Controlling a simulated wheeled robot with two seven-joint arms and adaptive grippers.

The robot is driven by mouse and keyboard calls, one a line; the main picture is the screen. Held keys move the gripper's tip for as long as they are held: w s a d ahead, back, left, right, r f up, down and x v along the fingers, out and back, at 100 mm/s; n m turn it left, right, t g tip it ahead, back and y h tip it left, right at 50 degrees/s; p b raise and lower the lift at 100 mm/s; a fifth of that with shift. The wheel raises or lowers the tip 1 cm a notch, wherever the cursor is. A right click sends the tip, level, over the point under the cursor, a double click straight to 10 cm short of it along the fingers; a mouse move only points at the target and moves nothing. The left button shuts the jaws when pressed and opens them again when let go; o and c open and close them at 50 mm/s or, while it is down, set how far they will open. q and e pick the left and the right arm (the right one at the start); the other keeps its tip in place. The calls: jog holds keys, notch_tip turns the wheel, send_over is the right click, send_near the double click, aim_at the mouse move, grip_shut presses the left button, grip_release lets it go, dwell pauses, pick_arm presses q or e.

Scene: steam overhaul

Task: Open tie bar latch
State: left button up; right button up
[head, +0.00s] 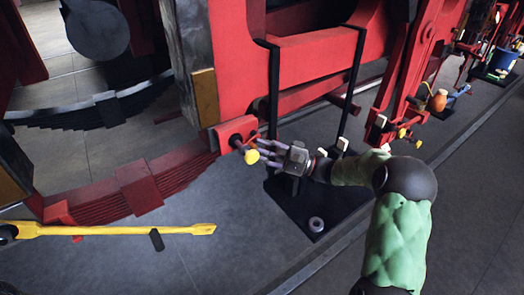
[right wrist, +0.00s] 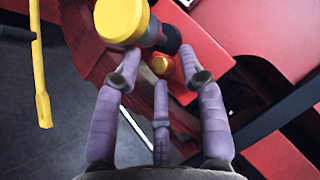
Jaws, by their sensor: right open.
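What looks like the latch is a round yellow knob (head: 251,156) on a dark shaft, set in a red bracket (head: 236,131) at the end of the red frame. In the right wrist view the knob (right wrist: 120,20) is large at the top, just beyond the left fingertip. My left gripper is not in view.
A yellow bar (head: 120,229) lies level at the lower left, below the red leaf spring (head: 140,185). A black stand (head: 318,205) with upright rods stands behind my right forearm. More red rods with yellow knobs (head: 403,133) are at the right. Grey floor is clear at lower right.

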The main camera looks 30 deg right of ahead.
grip_shut()
jog(key=shift+d+f+n+g+h+b, duration=0.2)
jog(key=shift+n+g+h+b, duration=0.45)
jog(key=shift+n+g+b, duration=0.3)
jog(key=shift+d+f+n+g+h+b, duration=0.1)
jog(key=shift+d+n+g+h+b, duration=0.1)
jog(key=shift+n+g+h+b, duration=0.7)
dwell(0.8)
jog(key=shift+d+n+g+h+b, duration=0.2)
jog(key=shift+n+h+b, duration=0.3)
jog(key=shift+n, duration=0.2)
jog(key=shift+d+n+g+h+b, duration=0.15)
jog(key=shift+n+h+b, duration=0.25)
jog(key=shift+n+h, duration=0.2)
jog(key=shift+f+n+h, duration=0.2)
jog(key=shift+n+h, duration=0.15)
dwell(1.9)
grip_release()
jog(key=shift+d+r, duration=0.1)
jog(key=shift+r, duration=0.05)
